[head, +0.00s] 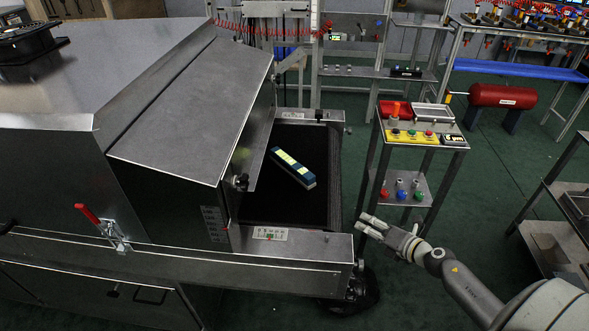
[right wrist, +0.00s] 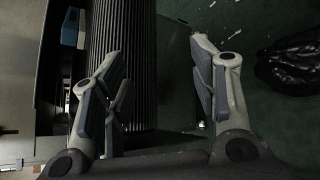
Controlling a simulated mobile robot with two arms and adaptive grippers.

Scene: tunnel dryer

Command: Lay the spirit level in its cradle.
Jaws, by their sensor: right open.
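The spirit level (head: 292,168) is a dark blue bar with a yellow-green top face. In the head view it lies slantwise on the black belt (head: 275,205) at the dryer's mouth. A blue and pale block at the upper left of the right wrist view (right wrist: 72,28) looks like its end. My right gripper (head: 368,224) is open and empty, right of the belt's end and apart from the level. Its two spread fingers (right wrist: 155,50) show in the right wrist view. I cannot make out the cradle for certain. My left gripper is out of view.
The dryer's sloping metal hood (head: 195,105) stands left of the level. A metal side rail (head: 310,246) runs along the belt's near side. A control stand (head: 425,140) with buttons stands right of the belt. A metal rack (head: 555,225) stands at the far right.

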